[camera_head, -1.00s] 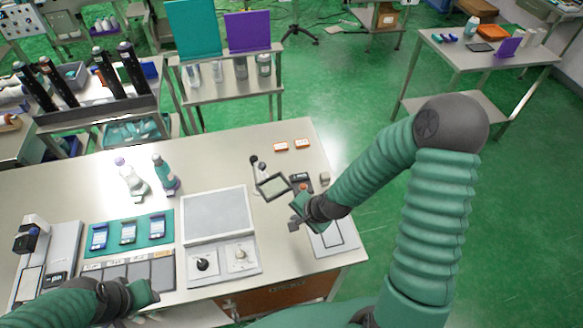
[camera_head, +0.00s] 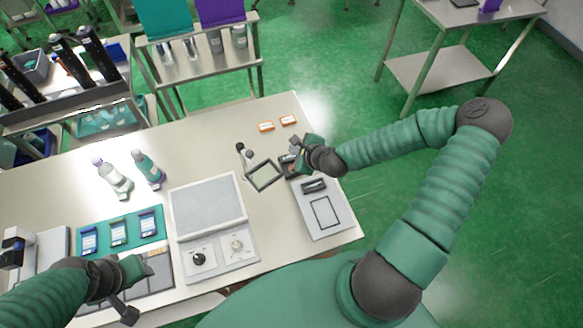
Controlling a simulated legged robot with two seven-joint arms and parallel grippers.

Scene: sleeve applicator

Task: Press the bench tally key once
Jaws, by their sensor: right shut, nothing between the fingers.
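A small dark device with a reddish part (camera_head: 289,168), which looks like the tally unit, sits on the bench to the right of a framed magnifier-like plate (camera_head: 263,176). My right gripper (camera_head: 297,150) is shut and empty, over or just beside this device, and hides part of it. I cannot tell whether it touches the device. A separate key top cannot be made out. My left gripper (camera_head: 138,285) is over the front left of the bench, above grey pads; its finger opening is unclear.
A pale panel (camera_head: 345,222) with a dark handle-like piece lies in front of the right gripper. Two bottles (camera_head: 113,178), a teal mat (camera_head: 101,225) with several devices and a knob panel (camera_head: 218,252) fill the left and middle.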

